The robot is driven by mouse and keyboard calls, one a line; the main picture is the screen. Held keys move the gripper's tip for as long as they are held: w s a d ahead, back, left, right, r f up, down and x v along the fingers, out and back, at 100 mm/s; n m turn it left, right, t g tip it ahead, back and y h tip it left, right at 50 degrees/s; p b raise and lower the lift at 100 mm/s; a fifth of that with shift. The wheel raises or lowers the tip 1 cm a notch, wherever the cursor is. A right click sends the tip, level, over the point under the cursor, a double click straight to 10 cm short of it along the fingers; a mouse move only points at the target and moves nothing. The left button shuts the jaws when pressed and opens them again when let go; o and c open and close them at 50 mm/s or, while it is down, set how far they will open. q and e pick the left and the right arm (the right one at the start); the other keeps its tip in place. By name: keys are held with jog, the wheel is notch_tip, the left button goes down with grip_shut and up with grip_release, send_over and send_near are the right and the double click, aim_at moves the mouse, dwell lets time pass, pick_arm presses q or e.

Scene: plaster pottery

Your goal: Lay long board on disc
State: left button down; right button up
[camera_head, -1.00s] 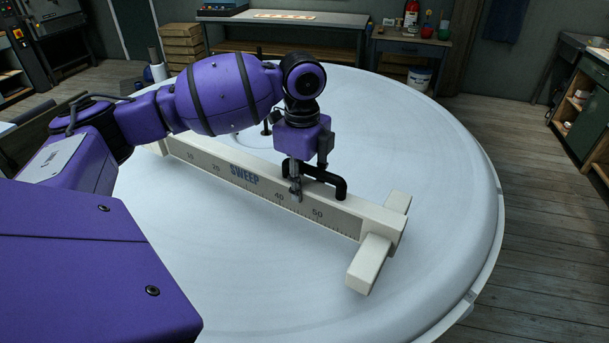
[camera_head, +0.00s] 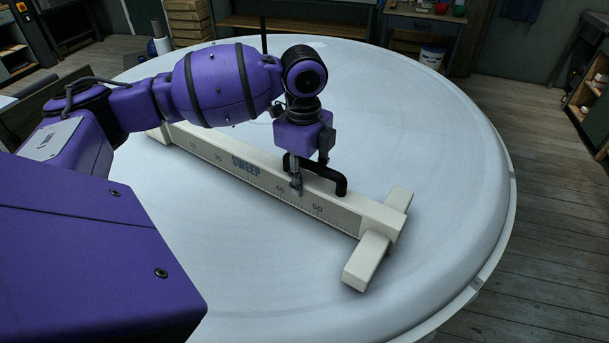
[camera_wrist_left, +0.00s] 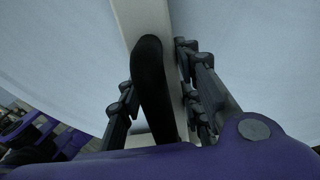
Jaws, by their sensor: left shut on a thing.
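The long board (camera_head: 250,180) is cream-coloured, with a printed scale, the word SWEEP and a cross foot at its right end. It lies over the broad white disc (camera_head: 450,200), running from upper left to lower right. I cannot tell whether it touches the disc all along. My left gripper (camera_head: 297,188) is shut on the black handle (camera_head: 335,178) on the board's top. In the left wrist view the handle (camera_wrist_left: 152,85) passes between the fingers, with the board (camera_wrist_left: 140,15) below. My arm hides part of the board's far left end. My right gripper is not in view.
A thin dark post (camera_head: 263,35) rises behind my left arm. Workbenches, crates (camera_head: 190,20) and a white bucket (camera_head: 432,55) stand beyond the disc. The disc's right side is clear, and wooden floor (camera_head: 550,220) lies beyond its rim.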

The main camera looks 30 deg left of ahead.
pick_arm(q)
jog(key=shift+r, duration=0.15)
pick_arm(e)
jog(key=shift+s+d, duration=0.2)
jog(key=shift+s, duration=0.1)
pick_arm(q)
jog(key=shift+w+f, duration=0.1)
jog(key=shift+f, duration=0.3)
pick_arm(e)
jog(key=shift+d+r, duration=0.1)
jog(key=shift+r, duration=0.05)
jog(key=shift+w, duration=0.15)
